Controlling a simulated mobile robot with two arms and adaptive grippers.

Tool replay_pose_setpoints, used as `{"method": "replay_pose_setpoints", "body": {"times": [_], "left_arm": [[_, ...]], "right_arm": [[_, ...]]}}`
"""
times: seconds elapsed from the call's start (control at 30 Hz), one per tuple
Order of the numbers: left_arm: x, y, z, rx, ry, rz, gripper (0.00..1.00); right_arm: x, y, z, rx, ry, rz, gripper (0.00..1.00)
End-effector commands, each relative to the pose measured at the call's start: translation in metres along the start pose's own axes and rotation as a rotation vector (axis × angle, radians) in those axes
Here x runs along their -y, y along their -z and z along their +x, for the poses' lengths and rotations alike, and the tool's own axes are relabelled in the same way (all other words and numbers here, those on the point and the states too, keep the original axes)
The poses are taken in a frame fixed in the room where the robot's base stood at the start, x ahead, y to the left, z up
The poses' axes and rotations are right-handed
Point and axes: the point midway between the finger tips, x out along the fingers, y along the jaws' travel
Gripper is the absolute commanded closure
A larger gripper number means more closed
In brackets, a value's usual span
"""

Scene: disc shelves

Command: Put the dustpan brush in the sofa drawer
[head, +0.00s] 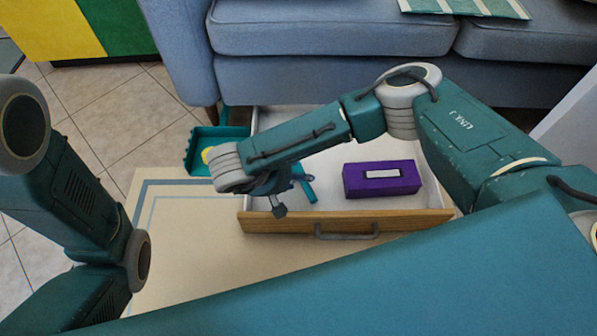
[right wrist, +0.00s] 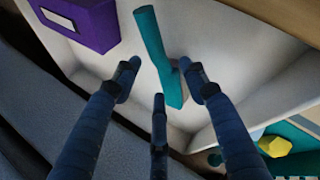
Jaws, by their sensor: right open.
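The open sofa drawer (head: 400,216) has a wooden front, a grey handle and a white inside. The teal dustpan brush (head: 305,186) lies inside it, partly hidden by my right gripper (head: 277,200). In the right wrist view, the brush (right wrist: 152,42) appears to rest on the drawer floor (right wrist: 213,55), its handle pointing up in the picture. My right gripper (right wrist: 159,78) is open just above the brush's wider end, with fingers to either side and nothing held. My left arm shows at the left of the head view, but its gripper does not.
A purple box (head: 382,179) sits in the drawer, right of the brush. A teal dustpan (head: 203,137) with a yellow object (head: 207,155) stands left of the drawer. The blue sofa (head: 330,35) rises behind. A beige rug (head: 190,235) lies in front.

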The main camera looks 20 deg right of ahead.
Motion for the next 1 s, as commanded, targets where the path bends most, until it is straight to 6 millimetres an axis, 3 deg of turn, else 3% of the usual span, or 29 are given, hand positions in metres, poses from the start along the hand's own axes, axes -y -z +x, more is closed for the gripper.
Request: {"method": "replay_pose_setpoints", "body": {"times": [0.03,0.1,0.4,0.6,1.0], "left_arm": [[0.003,-0.005,0.014,0.000,0.000,0.000,0.65],[0.005,-0.008,0.023,0.000,0.000,0.000,0.65],[0.010,-0.017,0.048,0.000,0.000,0.001,0.65],[0.011,-0.018,0.052,0.000,0.000,0.001,0.65],[0.011,-0.018,0.051,0.000,0.000,0.001,0.65]], "right_arm": [[-0.004,0.001,-0.019,-0.004,0.000,-0.004,0.57],[-0.004,0.001,-0.035,-0.004,0.001,-0.003,0.57],[-0.002,0.000,-0.087,-0.002,0.000,-0.002,0.57],[-0.001,0.000,-0.098,-0.001,-0.001,-0.002,0.57],[0.000,0.000,-0.098,0.000,0.000,-0.001,0.57]]}}
